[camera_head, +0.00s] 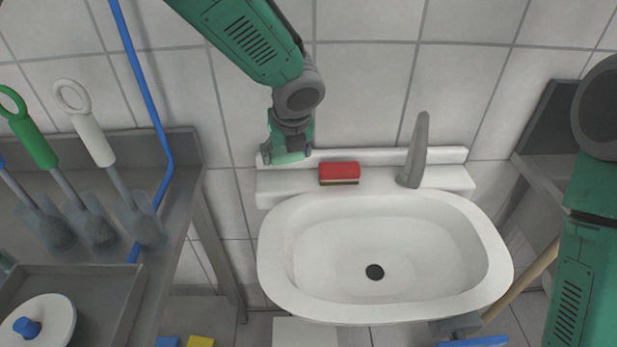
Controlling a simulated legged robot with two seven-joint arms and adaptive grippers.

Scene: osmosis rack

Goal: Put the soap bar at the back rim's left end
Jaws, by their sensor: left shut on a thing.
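My left gripper (287,150) is over the left end of the white sink's back rim (387,157), its fingers pointing down. It is shut on a green block, the soap bar (290,158), which shows between the fingers. The fingers partly hide the bar. The bar is at the height of the rim in the picture; I cannot tell whether it touches it. My right gripper is not in view; only my right arm shows at the right edge.
A red brush (339,170) lies on the rim just right of my left gripper. A grey faucet (415,150) stands farther right. The basin (335,245) is empty. Several long-handled brushes (95,135) and a blue hose (148,85) are at the left, above a grey tray (105,280).

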